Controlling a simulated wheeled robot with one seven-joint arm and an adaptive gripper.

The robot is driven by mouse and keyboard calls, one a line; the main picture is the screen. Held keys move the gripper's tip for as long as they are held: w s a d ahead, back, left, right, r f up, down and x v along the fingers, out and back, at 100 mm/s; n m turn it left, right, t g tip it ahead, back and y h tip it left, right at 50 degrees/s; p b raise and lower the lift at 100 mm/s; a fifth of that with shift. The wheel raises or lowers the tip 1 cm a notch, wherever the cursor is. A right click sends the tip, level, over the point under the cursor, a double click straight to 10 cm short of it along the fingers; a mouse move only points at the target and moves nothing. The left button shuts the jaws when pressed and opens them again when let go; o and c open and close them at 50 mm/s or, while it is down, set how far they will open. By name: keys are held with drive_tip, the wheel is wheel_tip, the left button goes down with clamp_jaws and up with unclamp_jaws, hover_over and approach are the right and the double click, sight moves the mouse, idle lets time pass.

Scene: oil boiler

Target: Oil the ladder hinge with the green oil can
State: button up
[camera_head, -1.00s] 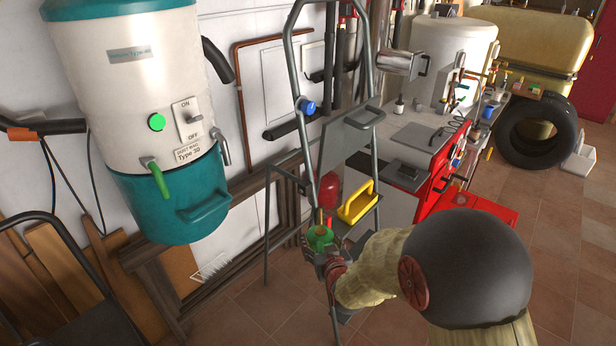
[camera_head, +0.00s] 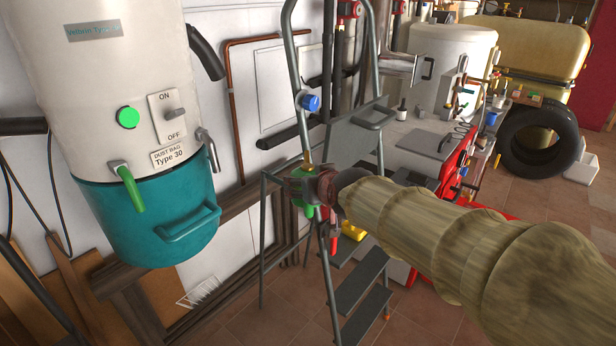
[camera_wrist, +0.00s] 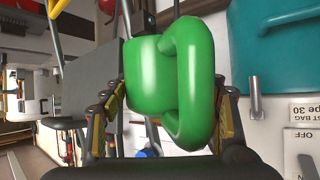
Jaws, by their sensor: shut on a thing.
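My gripper (camera_head: 306,186) is shut on the green oil can (camera_head: 305,198) in front of the ladder (camera_head: 293,50). The can's thin spout points up toward the blue round knob (camera_head: 311,103) at the ladder's side joint. The can and spout sit below this knob, with a gap between. In the wrist view, the green can (camera_wrist: 148,78) and its thick loop handle fill the middle, with gripper fingers on both sides. A blue spot, likely the same knob (camera_wrist: 147,153), shows low in that view. The spout tip is too small to judge exactly.
A white and teal dust-bag machine (camera_head: 90,90) hangs on the left. A yellow object (camera_head: 354,231) sits by the ladder steps. Tiled floor is free at lower right.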

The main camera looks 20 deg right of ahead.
drive_tip(key=shift+s+f+g+p, duration=0.15)
drive_tip(key=shift+f+g+p, duration=0.35)
drive_tip(key=shift+p, duration=1)
drive_tip(key=shift+s+f+g+p, duration=0.15)
drive_tip(key=shift+g+p, duration=0.65)
drive_tip(key=shift+p, duration=0.7)
drive_tip(key=shift+a+f+b, duration=0.1)
drive_tip(key=shift+f+b, duration=0.1)
drive_tip(key=shift+b, duration=0.1)
drive_tip(key=shift+f+g+p, duration=0.1)
drive_tip(key=shift+g+p, duration=0.3)
drive_tip(key=shift+p, duration=0.5)
drive_tip(key=shift+w+r+m+g+y+p, duration=0.2)
drive_tip(key=shift+r+g+p, duration=0.6)
drive_tip(key=shift+p, duration=1.8)
drive_tip(key=shift+w+r+m+g+y+p, duration=0.1)
drive_tip(key=shift+r+m+g+y+p, duration=0.45)
drive_tip(key=shift+p, duration=2)
